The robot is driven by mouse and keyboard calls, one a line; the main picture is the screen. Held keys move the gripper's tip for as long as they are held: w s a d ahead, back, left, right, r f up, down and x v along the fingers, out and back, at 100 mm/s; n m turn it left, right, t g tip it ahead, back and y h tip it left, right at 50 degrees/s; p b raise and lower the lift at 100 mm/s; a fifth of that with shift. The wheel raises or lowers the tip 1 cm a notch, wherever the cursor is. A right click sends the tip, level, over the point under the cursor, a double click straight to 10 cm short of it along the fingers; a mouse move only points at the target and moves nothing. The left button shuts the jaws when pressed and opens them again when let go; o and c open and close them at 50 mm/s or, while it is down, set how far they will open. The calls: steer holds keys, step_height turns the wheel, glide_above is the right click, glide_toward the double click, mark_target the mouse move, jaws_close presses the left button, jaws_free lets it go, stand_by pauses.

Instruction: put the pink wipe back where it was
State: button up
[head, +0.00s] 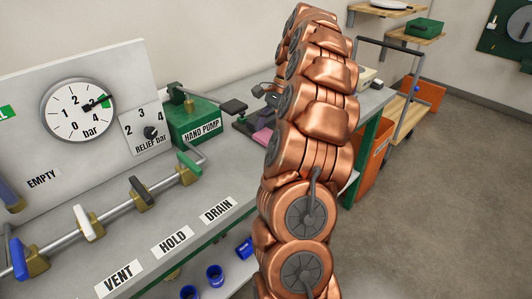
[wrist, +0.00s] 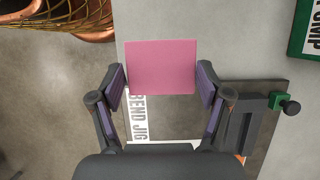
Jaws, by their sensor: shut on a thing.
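The pink wipe (wrist: 160,67) is a flat pink square in the wrist view, spanning the space between my fingertips. My gripper (wrist: 161,86) is shut on it, with one purple-padded finger at each side edge. Below the wipe in that view is a plate labelled BEND JIG (wrist: 138,118). A grey worktop (wrist: 230,55) shows around the wipe. I cannot tell whether the wipe touches the worktop or is held above it. In the head view my copper arm hides most of this area; a small pink-purple patch shows just left of it.
The green hand pump (head: 195,122) stands left of my arm. The gauge panel (head: 120,75) and the valve pipe (head: 110,212) are further left. Blue fittings (head: 215,273) sit on a lower shelf. An orange bin (head: 372,160) is at right, with open floor (head: 440,210) beyond.

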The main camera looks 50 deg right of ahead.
steer(key=shift+f+p, duration=0.75)
steer(key=shift+f, duration=3.45)
steer(key=shift+f, duration=0.1)
steer(key=o, duration=1.2)
steer(key=shift+b+v, duration=0.65)
steer(key=shift+v, duration=2.4)
steer(key=p+v, duration=0.3)
steer(key=v, duration=0.3)
